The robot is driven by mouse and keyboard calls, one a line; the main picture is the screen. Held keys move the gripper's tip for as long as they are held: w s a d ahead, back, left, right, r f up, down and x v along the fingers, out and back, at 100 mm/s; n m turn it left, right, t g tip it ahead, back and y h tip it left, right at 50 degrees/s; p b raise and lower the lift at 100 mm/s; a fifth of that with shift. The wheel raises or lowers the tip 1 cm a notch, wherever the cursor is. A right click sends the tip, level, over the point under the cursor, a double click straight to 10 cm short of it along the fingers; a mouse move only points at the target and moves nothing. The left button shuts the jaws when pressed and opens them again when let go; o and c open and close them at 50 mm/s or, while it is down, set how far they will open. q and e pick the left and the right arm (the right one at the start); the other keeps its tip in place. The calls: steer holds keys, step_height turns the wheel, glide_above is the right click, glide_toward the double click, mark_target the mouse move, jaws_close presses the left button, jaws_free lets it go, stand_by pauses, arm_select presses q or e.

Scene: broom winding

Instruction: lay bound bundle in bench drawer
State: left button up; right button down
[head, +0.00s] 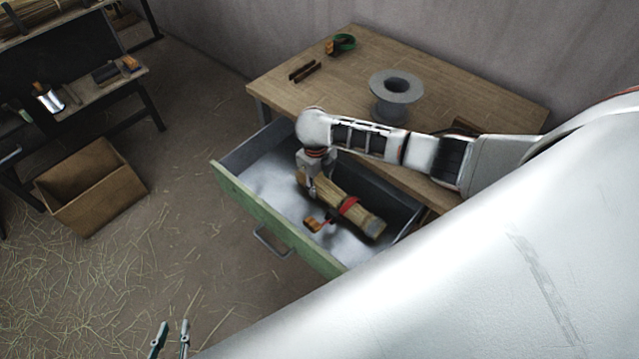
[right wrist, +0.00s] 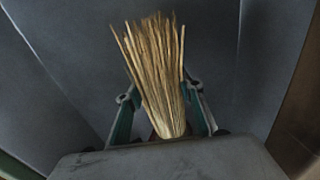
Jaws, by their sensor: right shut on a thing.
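The bound bundle (head: 368,220) is a straw-coloured roll of stalks with a red band around it. It lies lengthwise inside the open bench drawer (head: 285,232), which has a green front and grey inner walls. My right gripper (head: 311,187) reaches down into the drawer and is shut on the bundle near its left end. In the right wrist view the stalks (right wrist: 158,75) stick out between the two fingers (right wrist: 163,108). I cannot tell whether the bundle rests on the drawer floor. My left gripper (head: 171,340) is at the bottom edge, fingers apart and empty.
An orange-handled tool (head: 314,225) shows beside the bundle in the drawer. The wooden bench (head: 450,85) carries a grey spool (head: 396,90), a green roll (head: 344,42) and dark sticks (head: 304,71). A cardboard box (head: 92,190) stands on the straw-strewn floor at left.

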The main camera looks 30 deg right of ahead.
steer(key=c, duration=1.3)
jaws_free()
steer(key=shift+o, duration=0.2)
steer(key=r, duration=1.1)
steer(key=shift+a, duration=0.35)
steer(key=shift+r, duration=0.5)
